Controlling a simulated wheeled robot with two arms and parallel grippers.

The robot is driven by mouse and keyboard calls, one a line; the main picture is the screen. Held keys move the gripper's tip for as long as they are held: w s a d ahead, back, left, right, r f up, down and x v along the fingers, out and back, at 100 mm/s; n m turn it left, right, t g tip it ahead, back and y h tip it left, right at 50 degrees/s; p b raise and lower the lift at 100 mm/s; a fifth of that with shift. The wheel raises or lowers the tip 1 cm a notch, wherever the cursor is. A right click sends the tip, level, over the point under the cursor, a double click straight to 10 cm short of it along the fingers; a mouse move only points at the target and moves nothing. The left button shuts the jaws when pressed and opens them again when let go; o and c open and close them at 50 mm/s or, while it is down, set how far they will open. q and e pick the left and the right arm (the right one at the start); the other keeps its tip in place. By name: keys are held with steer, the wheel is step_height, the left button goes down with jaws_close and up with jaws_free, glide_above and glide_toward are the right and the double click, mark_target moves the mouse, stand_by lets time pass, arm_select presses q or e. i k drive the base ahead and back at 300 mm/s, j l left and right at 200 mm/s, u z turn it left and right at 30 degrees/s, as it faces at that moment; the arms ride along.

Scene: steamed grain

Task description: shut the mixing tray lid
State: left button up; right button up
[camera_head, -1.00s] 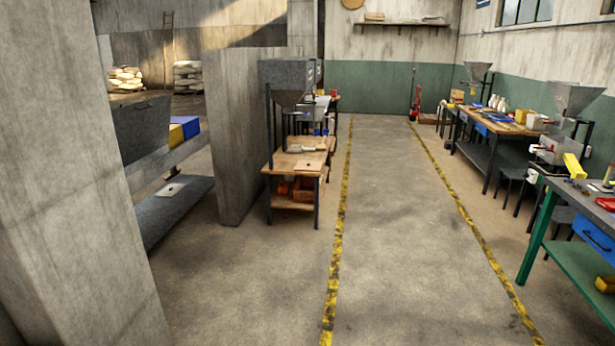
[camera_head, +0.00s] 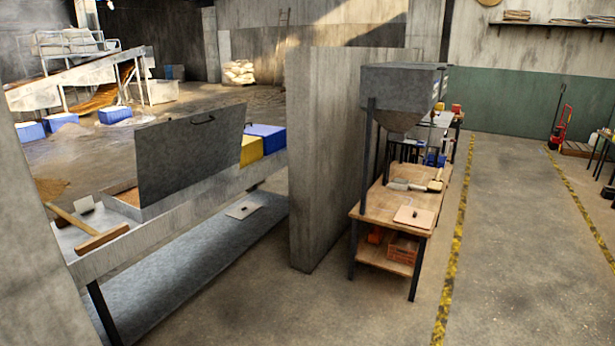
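The mixing tray's lid (camera_head: 190,152) is a dark grey metal panel with a handle on its upper edge. It stands raised, nearly upright, above a long grey metal bench (camera_head: 165,222) at the left. Part of the tray (camera_head: 128,197) shows to the left of the lid, with brownish grain in it. The rest of the tray is hidden behind the lid. Neither of my grippers is in view.
A wooden rake-like tool (camera_head: 95,238) lies on the bench's near end. A concrete wall (camera_head: 325,160) stands right of the bench, and a concrete pillar (camera_head: 40,280) at the left edge. A hopper table (camera_head: 385,205) stands further right. Open floor (camera_head: 520,260) lies at the right.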

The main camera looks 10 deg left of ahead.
mark_target(173, 156)
steer(key=i+u, duration=0.25)
steer(key=i, duration=0.25)
steer(key=i+l+u, duration=0.25)
steer(key=i, duration=0.2)
steer(key=i+l+u, duration=0.1)
steer(key=i+u, duration=0.2)
steer(key=i, duration=0.2)
steer(key=i+l+u, duration=0.25)
steer(key=i+l, duration=0.05)
steer(key=i, duration=0.1)
